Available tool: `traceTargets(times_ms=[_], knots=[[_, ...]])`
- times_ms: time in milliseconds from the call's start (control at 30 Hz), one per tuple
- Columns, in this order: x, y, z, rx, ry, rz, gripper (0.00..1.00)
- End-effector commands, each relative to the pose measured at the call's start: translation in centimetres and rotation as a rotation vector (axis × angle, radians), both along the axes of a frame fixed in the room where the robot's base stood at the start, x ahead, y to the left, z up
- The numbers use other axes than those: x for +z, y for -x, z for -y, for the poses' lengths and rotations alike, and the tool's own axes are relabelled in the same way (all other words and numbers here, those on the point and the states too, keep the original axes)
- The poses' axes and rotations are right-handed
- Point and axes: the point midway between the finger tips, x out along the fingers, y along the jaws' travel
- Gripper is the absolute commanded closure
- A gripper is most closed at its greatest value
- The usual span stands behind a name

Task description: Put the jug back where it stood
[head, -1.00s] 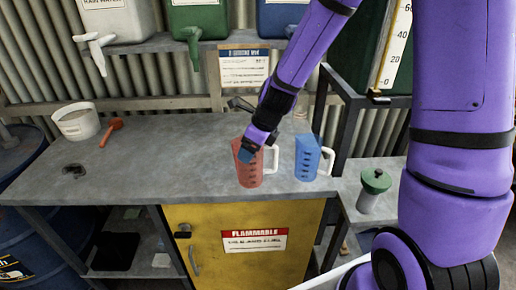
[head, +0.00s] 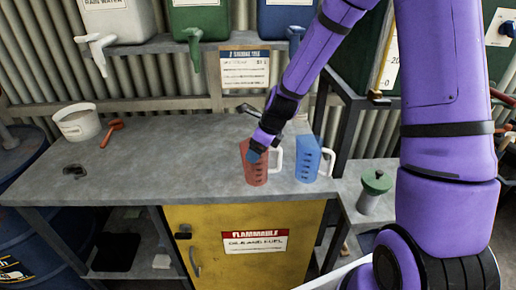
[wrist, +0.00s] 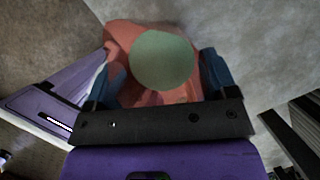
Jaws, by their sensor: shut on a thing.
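A red translucent measuring jug (head: 257,172) with a pale handle is at the front right of the grey bench. My gripper (head: 257,152) is shut on the red jug near its rim, reaching down from above. In the wrist view the red jug (wrist: 118,38) sits between the blue fingers, and a round pale green surface shows inside it. The jug looks roughly upright; I cannot tell whether its base touches the bench. A blue jug (head: 306,160) stands just to its right, close to the red jug's handle.
The grey bench (head: 150,165) is clear in the middle. A white tub (head: 78,124) and a red scoop (head: 112,126) lie at its left. A green-lidded canister (head: 375,190) stands on a lower surface at right. Containers with taps and a notice (head: 246,68) are behind.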

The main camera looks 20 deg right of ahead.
Motion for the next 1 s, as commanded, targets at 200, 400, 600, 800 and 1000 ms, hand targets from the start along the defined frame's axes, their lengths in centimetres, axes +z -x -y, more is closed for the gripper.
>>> traceTargets(times_ms=[200,400,600,800,1000], knots=[[-0.3,0.0,0.0,0.000,-0.001,0.001,0.92],[-0.3,0.0,0.0,0.000,0.000,0.000,0.00],[0.0,0.0,0.0,0.001,0.000,0.002,0.00],[1.7,0.4,0.5,-0.002,0.002,0.003,0.00],[4.6,1.2,1.4,-0.001,0.003,0.006,0.00]])
